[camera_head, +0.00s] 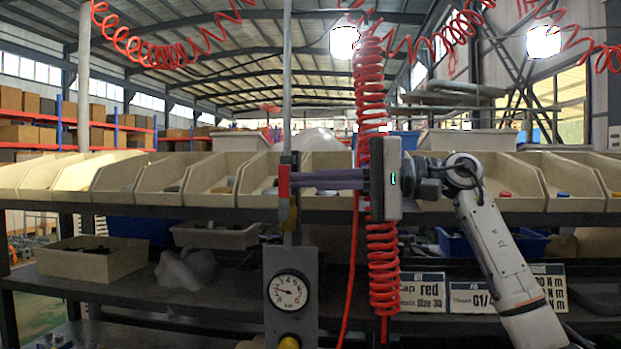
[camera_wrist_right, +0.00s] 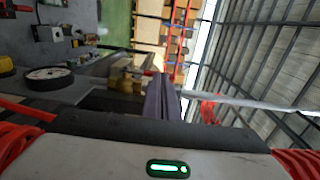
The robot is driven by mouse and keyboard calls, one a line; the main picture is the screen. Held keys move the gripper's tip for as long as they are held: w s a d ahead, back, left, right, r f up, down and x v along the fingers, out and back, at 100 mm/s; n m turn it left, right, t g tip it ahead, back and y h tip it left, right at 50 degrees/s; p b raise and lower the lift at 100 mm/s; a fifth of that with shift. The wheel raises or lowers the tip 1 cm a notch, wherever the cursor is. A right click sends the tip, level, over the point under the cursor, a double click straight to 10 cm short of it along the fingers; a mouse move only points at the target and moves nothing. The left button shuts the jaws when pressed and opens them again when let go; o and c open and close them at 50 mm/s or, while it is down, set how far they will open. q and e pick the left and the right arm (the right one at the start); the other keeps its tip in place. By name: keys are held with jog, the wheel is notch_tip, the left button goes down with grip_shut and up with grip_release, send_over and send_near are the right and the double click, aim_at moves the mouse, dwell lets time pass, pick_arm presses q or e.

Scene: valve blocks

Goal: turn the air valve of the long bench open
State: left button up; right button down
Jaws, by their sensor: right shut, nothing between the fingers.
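The air valve's red lever (camera_head: 284,182) stands upright along the grey vertical pipe, above a panel with a round pressure gauge (camera_head: 289,291). In the right wrist view a brass valve body (camera_wrist_right: 122,82) shows beside the fingers, with the gauge (camera_wrist_right: 48,78) seen edge-on at the left. My right gripper (camera_head: 296,180) comes in from the right, its fingers shut and empty, pointing left. Its fingertips are at the lever's right side; I cannot tell whether they touch it. The closed fingers (camera_wrist_right: 160,98) also show in the wrist view. My left gripper is not in view.
A coiled red hose (camera_head: 383,270) hangs close by my right gripper. A row of beige bins (camera_head: 210,180) lines the bench shelf behind. A lower shelf holds a beige box (camera_head: 92,262) and label cards (camera_head: 470,298). A yellow knob (camera_head: 289,343) sits under the gauge.

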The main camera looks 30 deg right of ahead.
jog(key=b+v, duration=0.1)
jog(key=v, duration=1.3)
jog(key=shift+f+b, duration=0.2)
jog(key=shift+b, duration=0.2)
